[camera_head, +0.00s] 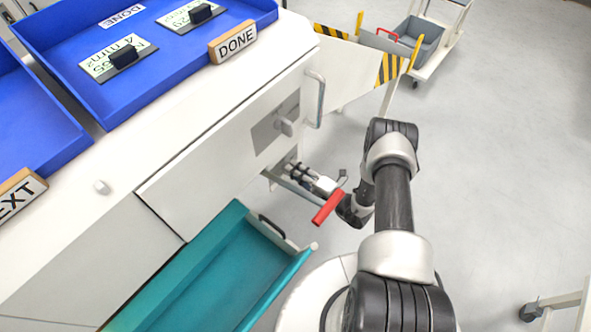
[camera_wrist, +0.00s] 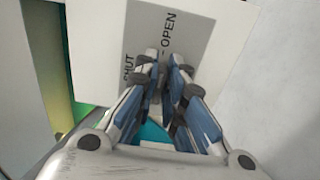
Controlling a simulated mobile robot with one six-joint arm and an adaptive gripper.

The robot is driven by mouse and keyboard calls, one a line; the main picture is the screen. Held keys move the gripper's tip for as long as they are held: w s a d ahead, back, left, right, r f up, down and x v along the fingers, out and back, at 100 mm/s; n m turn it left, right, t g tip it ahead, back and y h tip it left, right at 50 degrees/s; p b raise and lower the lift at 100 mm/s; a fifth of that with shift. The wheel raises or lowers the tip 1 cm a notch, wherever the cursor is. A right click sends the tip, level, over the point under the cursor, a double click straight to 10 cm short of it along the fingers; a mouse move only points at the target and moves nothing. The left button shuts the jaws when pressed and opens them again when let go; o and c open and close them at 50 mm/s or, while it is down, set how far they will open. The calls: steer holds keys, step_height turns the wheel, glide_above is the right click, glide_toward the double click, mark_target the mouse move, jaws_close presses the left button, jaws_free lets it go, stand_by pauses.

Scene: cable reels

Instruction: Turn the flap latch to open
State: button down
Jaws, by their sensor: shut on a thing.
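The flap latch (camera_head: 286,127) is a pale grey piece standing out from a grey plate (camera_head: 262,134) on the white flap (camera_head: 205,150). In the wrist view the plate (camera_wrist: 205,25) carries the words SHUT and OPEN. My gripper (camera_head: 294,168) shows just below the latch in the head view, its fingers pointing at the cabinet front. In the wrist view its fingertips (camera_wrist: 164,62) are close together over the plate, beside the word SHUT and below OPEN. They are shut on the latch; the gripped part is mostly hidden between the fingers.
A bar handle (camera_head: 317,100) stands right of the plate. A teal tray (camera_head: 225,275) sticks out below the flap. A red grip (camera_head: 328,207) is close to my wrist. Blue trays (camera_head: 165,72) lie on top.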

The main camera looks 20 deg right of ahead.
steer(key=c, duration=1.7)
jaws_free()
steer(key=v, duration=1.2)
